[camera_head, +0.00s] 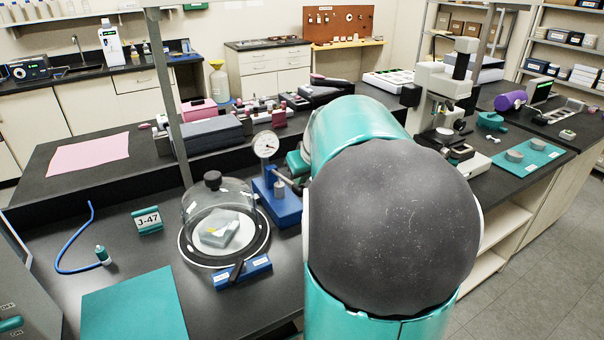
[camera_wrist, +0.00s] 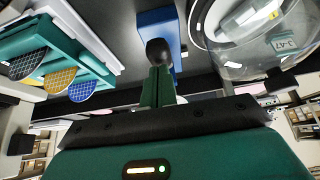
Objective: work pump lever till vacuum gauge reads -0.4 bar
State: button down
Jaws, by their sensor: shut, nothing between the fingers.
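The vacuum gauge (camera_head: 265,147) has a white round dial and stands on the blue pump base (camera_head: 278,207); its needle is too small to read. The pump base also shows in the wrist view (camera_wrist: 157,22). A black ball knob (camera_wrist: 158,51), seemingly the pump lever's end, is right at the tips of my gripper (camera_wrist: 158,72). The green fingers are shut together with nothing between them. I cannot tell whether they touch the knob. In the head view my arm hides most of the lever. The clear bell jar (camera_head: 215,205) stands left of the pump, with a grey block inside.
A blue block with a black handle (camera_head: 243,271) sits in front of the jar. A teal rack with round discs (camera_wrist: 87,70) is left in the wrist view.

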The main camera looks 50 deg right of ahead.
notch_tip(320, 180, down, 10)
jog(key=s, duration=0.2)
jog(key=shift+s+a+f, duration=0.2)
jog(key=shift+a, duration=0.25)
dwell(0.3)
jog(key=s+f+v, duration=0.1)
jog(key=v, duration=1.2)
jog(key=shift+s+a+r, duration=0.25)
jog(key=shift+s+a, duration=0.05)
jog(key=shift+s, duration=0.2)
dwell(1.3)
